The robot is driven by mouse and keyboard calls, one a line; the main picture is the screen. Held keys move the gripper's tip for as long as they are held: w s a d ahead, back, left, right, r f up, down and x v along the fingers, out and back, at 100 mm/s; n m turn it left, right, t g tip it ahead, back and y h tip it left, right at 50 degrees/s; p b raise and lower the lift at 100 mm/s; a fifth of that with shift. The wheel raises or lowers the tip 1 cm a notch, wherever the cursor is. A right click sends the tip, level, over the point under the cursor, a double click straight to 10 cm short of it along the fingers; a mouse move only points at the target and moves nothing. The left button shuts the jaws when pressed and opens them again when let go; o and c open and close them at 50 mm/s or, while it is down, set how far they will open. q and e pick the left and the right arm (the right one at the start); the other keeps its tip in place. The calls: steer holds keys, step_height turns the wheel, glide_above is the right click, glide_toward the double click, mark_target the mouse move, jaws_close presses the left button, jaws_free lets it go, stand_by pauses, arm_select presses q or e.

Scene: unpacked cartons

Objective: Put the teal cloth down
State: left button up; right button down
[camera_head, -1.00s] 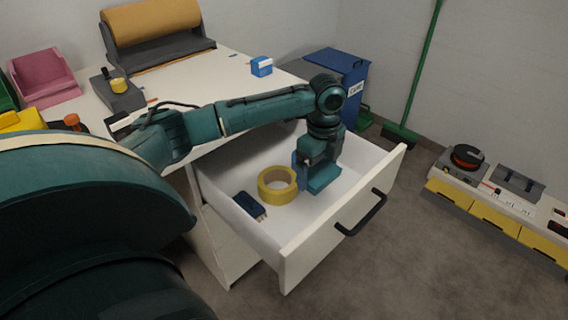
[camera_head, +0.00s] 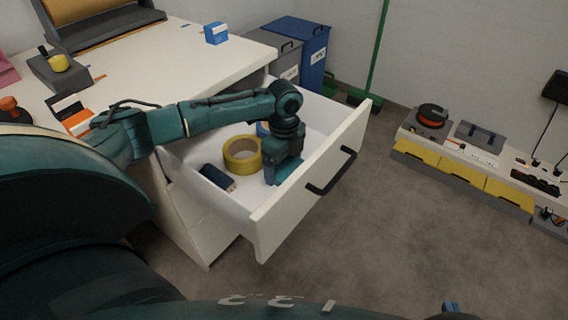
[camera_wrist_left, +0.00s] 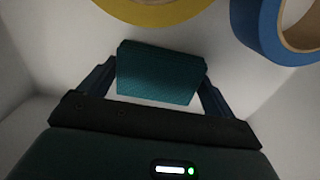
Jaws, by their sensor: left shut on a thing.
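The teal cloth (camera_wrist_left: 158,75) shows in the left wrist view as a folded, dark teal block between the two fingers of my left gripper (camera_wrist_left: 155,88). The fingers are shut on its two sides. In the head view my left gripper (camera_head: 283,172) is low inside the open drawer (camera_head: 312,190), close to the yellow tape roll (camera_head: 242,168). I cannot tell whether the cloth touches the drawer floor. A small blue tip, perhaps my right gripper (camera_head: 450,307), shows at the bottom edge of the head view; its jaws cannot be made out.
A blue tape roll (camera_wrist_left: 268,38) lies beside the yellow one. A dark blue item (camera_head: 217,177) lies at the drawer's left side. Grey and blue bins (camera_head: 313,52) stand behind. A low shelf with yellow fronts (camera_head: 460,180) stands right, across clear floor.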

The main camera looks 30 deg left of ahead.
mark_target(284, 165)
arm_select(q)
steer(key=o, duration=0.7)
steer(key=shift+f, duration=0.1)
step_height(284, 165, up, 12)
steer(key=p, duration=0.3)
steer(key=shift+r+p, duration=0.2)
steer(key=shift+p, duration=0.2)
arm_select(e)
steer(key=r, duration=0.1)
steer(key=s+d+r+m, duration=0.1)
steer(key=r, duration=0.1)
